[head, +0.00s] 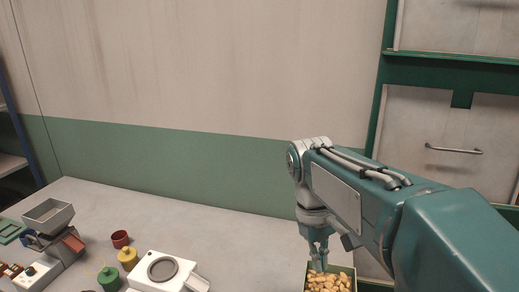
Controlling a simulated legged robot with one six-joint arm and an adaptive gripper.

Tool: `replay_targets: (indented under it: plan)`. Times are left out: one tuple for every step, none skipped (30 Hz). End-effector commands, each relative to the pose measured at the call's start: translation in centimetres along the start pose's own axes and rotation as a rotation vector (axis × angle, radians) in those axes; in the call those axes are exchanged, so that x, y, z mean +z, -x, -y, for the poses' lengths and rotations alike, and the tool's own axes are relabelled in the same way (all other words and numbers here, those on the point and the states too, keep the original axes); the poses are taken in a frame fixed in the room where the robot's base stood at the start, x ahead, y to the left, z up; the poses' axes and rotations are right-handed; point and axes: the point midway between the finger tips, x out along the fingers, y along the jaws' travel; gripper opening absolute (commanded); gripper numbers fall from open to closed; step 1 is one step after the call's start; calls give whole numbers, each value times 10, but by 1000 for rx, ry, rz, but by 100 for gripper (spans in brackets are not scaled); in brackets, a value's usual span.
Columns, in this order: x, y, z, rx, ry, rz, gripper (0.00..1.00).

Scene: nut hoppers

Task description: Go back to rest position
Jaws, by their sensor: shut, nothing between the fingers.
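My gripper (318,258) hangs pointing down at the end of my teal arm, in the lower right of the head view. Its fingers are shut with nothing visible between them. The fingertips are just above, or in front of, a green-rimmed container of nuts (331,281) at the bottom edge of the view. I cannot tell whether they touch the nuts. The container's lower part is cut off by the frame.
On the grey table (235,250), a scale-like white device (144,277), a red cup (120,239), yellow (128,259) and green (109,278) lidded pots, and a hopper machine (48,217) stand at left. A wall is behind. A cabinet (448,150) stands right.

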Motion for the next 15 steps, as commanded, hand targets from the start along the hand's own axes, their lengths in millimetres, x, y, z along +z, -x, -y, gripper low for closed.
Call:
replay_targets:
  plan:
    - [12,-2,1,6,-31,-55,0]
    - [18,-3,2,9,-50,-88,0]
    - [24,-6,3,12,-75,-132,0]
    - [29,-8,4,14,-94,-164,0]
    - [34,-11,5,16,-114,-197,0]
    - [40,-14,6,19,-139,-240,0]
    - [44,-16,7,21,-158,-272,0]
    - [49,-19,8,22,-177,-305,0]
    - [54,-23,10,23,-204,-347,0]
    - [58,-26,11,24,-223,-380,0]
    - [62,-29,12,25,-243,-412,0]
    - [68,-34,14,26,-268,-455,0]
    - [71,-37,15,26,-288,-487,0]
    - [74,-40,16,26,-308,-519,0]
    - [79,-45,17,26,-332,-560,0]
